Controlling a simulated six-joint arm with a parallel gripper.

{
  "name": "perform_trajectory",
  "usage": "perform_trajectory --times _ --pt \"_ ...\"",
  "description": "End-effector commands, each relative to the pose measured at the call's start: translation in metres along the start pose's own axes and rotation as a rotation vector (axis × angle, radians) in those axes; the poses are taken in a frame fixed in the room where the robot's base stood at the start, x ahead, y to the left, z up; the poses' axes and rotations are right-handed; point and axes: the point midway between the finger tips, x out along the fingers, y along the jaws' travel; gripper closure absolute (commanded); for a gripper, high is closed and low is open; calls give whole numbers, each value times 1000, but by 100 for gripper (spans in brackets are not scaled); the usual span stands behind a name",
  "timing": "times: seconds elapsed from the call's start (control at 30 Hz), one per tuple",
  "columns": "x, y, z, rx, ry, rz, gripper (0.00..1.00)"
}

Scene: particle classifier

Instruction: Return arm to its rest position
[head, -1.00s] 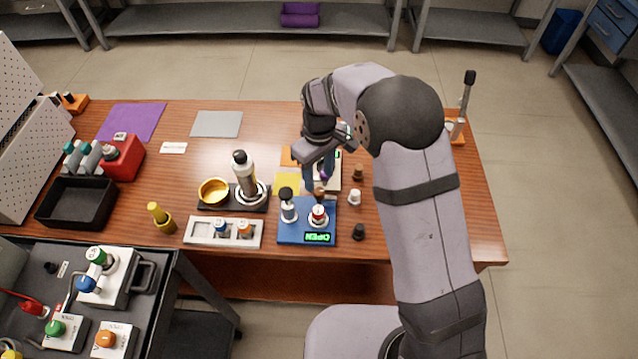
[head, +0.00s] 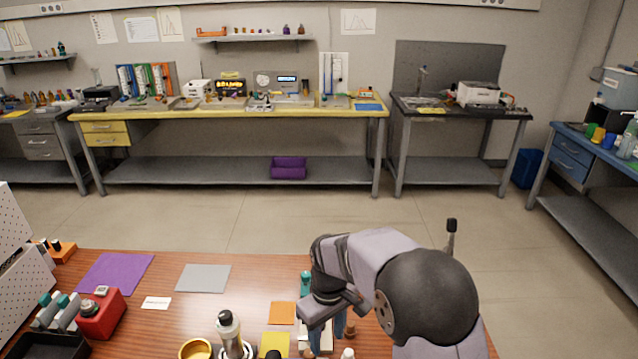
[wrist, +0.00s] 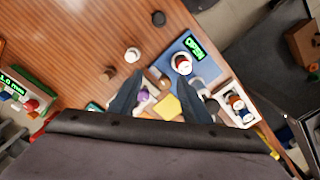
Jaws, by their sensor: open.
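My gripper (head: 326,332) hangs over the wooden table (head: 175,325), pointing down, near the lower edge of the head view. In the wrist view my gripper (wrist: 161,82) shows two dark blue fingers spread apart. Nothing is held between them. Below and between the fingers lie a small purple piece (wrist: 144,95) and a yellow square (wrist: 168,106). My arm is bent, and its large dark joint fills the lower right of the head view.
A blue device with a green OPEN display (wrist: 195,48) lies close to the fingers in the wrist view.

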Motion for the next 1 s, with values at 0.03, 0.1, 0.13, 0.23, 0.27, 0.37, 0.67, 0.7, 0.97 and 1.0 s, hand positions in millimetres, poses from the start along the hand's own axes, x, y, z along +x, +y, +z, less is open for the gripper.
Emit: perform_trajectory --times 0.03,0.1,0.13,0.23,0.27,0.37,0.67,0.7,0.97,1.0 --pt "-8 6 19 52 2 1 57" --pt "-15 11 47 133 2 1 57" --pt "-18 13 60 170 3 1 57" --pt "-24 15 103 292 4 2 57" --pt "-25 14 116 327 3 2 57" --pt "-26 11 155 437 3 2 57" --pt "-20 -8 224 634 1 1 57" --pt "-19 -9 227 643 0 1 57" --pt "-18 -11 232 656 -1 1 57" --pt "-18 -11 231 655 -1 1 57"
